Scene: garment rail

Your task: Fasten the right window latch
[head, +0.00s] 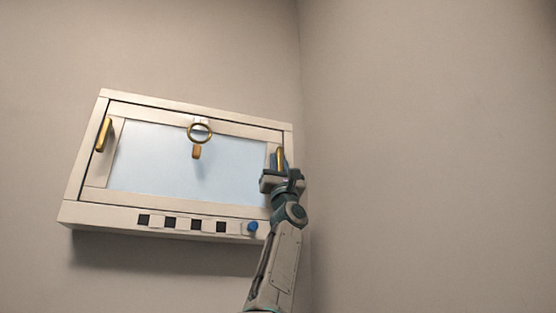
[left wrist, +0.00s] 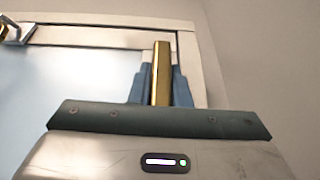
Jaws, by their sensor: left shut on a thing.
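The window (head: 190,160) is set in a pale frame on the wall. Its right latch (head: 280,158) is a brass bar on the right side of the frame, standing close to upright. My left gripper (head: 281,170) is at this latch. In the left wrist view the brass latch (left wrist: 161,75) stands between the blue fingers of my left gripper (left wrist: 160,85), which are shut on it. The latch's lower part is hidden by the gripper body. The left latch (head: 104,134) is a brass bar, slightly tilted, on the left side of the frame. My right gripper is not in view.
A brass ring (head: 200,132) with a short orange-brown piece (head: 196,152) hangs at the top middle of the window. Dark squares and a blue knob (head: 253,226) line the lower ledge (head: 100,215). A bare wall (head: 430,150) stands close on the right.

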